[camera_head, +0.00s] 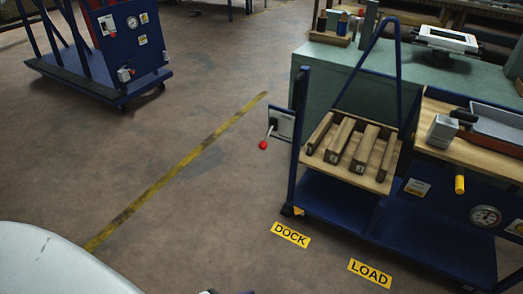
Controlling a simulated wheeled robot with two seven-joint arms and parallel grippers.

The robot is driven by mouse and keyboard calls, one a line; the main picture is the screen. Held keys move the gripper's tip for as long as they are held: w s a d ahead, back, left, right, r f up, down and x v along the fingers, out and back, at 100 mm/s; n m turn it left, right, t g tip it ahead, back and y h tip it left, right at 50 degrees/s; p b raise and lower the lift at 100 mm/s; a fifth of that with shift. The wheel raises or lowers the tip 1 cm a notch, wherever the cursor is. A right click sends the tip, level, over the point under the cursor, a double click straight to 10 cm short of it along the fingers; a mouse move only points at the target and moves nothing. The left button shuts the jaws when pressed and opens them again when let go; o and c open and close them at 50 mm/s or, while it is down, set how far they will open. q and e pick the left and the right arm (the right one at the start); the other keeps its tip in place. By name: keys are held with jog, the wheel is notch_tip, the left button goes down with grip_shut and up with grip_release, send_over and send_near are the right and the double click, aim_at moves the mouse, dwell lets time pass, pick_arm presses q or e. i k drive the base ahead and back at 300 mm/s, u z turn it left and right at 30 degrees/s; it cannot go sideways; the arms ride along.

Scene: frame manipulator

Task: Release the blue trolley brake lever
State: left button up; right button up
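A blue trolley (330,206) stands at the right, against a green workbench. A lever with a red ball knob (263,145) hangs from a grey-white plate (282,123) on the trolley's left upright. The lever slopes down and left; I cannot tell whether this is its braked position. A second blue cart (130,40) with a gauge and small levers stands at the top left. No gripper can be made out. Small dark parts at the bottom edge are too cropped to identify.
The trolley carries a wooden tray (381,186) of wooden bars. A wooden-topped blue unit (424,162) adjoins on the right, with a yellow handle (459,184). Yellow DOCK (291,234) and LOAD (370,273) labels lie on the floor. Floor left of the trolley is clear, crossed by a yellow line (180,164).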

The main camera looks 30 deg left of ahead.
aim_at(263, 145)
jog(key=i, duration=0.55)
jog(key=u, duration=0.85)
jog(key=i, duration=0.8)
jog(key=u, duration=0.9)
